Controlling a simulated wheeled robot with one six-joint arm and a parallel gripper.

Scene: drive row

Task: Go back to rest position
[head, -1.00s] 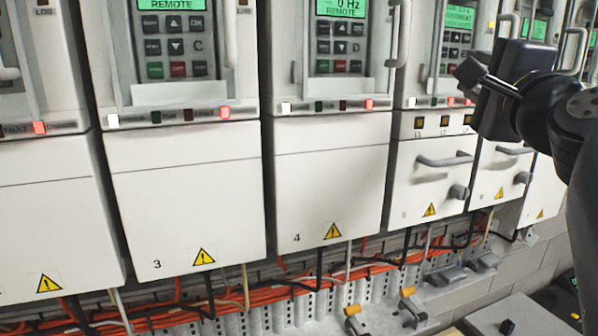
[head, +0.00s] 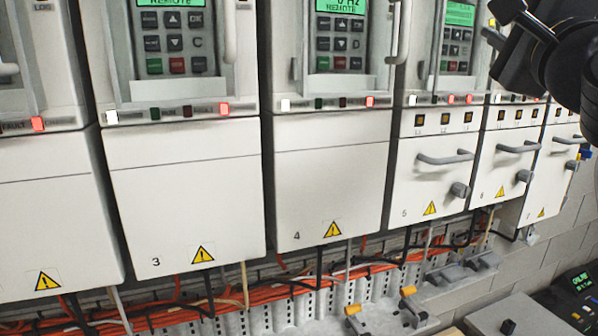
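My gripper (head: 521,22) is at the upper right of the head view, raised in front of the upper parts of the right-hand drives. Its dark fingers point to the upper left. I cannot tell how far apart they are, and I see nothing held in them. My dark arm comes in from the right edge behind it. Drive 5 (head: 420,185) and drive 6 (head: 497,180) are below and left of the gripper, with grey handles and knobs on their fronts. The gripper looks clear of their lower covers.
Drive 3 (head: 185,215) and drive 4 (head: 325,205) stand in the same row to the left. Orange and black cables (head: 250,295) run under them. A grey box (head: 500,318) and a dark device with a green display (head: 580,285) are at the lower right.

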